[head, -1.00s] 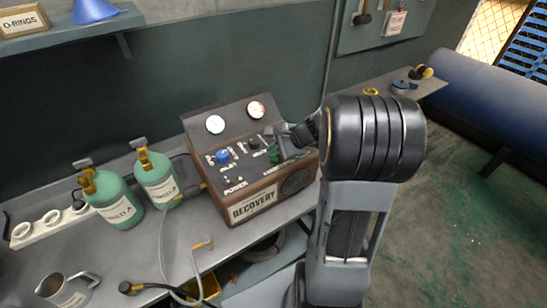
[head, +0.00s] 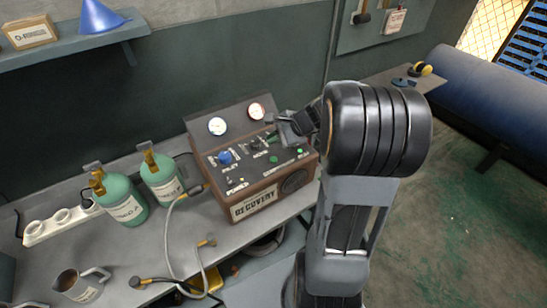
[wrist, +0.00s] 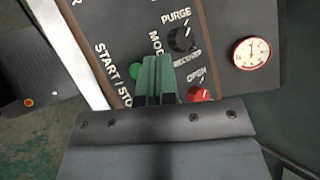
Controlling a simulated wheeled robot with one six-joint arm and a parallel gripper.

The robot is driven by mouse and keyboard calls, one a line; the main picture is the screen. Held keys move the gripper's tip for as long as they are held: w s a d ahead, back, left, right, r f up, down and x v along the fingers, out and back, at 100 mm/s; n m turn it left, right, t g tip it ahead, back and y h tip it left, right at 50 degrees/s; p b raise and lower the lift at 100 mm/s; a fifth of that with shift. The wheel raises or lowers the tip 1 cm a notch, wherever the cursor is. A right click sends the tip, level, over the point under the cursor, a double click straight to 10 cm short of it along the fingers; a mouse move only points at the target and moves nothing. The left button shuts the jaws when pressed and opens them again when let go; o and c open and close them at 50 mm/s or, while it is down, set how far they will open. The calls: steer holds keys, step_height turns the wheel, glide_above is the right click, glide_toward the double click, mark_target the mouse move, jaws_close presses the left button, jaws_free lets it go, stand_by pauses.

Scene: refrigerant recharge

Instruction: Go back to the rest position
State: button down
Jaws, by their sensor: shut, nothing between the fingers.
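My gripper (head: 270,136) is in front of the upper part of the recovery machine (head: 255,203), a brown box with a dark sloping panel. In the wrist view its green fingers (wrist: 154,66) are together with nothing between them. They overlap the panel near the START/STOP and MODE labels, beside a green button (wrist: 133,70). A black knob (wrist: 183,38) and a red knob (wrist: 200,94) are close by. I cannot tell the exact gap from fingers to panel. My arm's dark joint hides the area right of the machine.
Two green cylinders (head: 122,205) (head: 163,180) stand left of the machine. A grey hose (head: 168,235) lies on the bench. A metal jug (head: 80,287) is at the front left, and a power strip (head: 62,221) behind it. A shelf (head: 60,53) is above left.

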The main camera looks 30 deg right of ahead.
stand_by(0.3)
steer(key=s+f+n+g, duration=0.1)
steer(key=s+f+n, duration=0.1)
steer(key=s, duration=0.1)
steer(key=shift+d+f+n+g+h, duration=0.1)
steer(key=shift+f+n+g+h, duration=0.1)
steer(key=shift+n+g+h, duration=0.15)
steer(key=s+a+r+n+h, duration=0.3)
steer(key=s+a+r+n, duration=0.1)
steer(key=s+n, duration=0.2)
steer(key=s+a+r+n+h, duration=0.3)
steer(key=s+a+n, duration=0.2)
steer(key=n, duration=0.3)
steer(key=shift+s+a+r+n, duration=0.3)
steer(key=shift+s+r+n, duration=0.1)
steer(key=shift+s, duration=0.4)
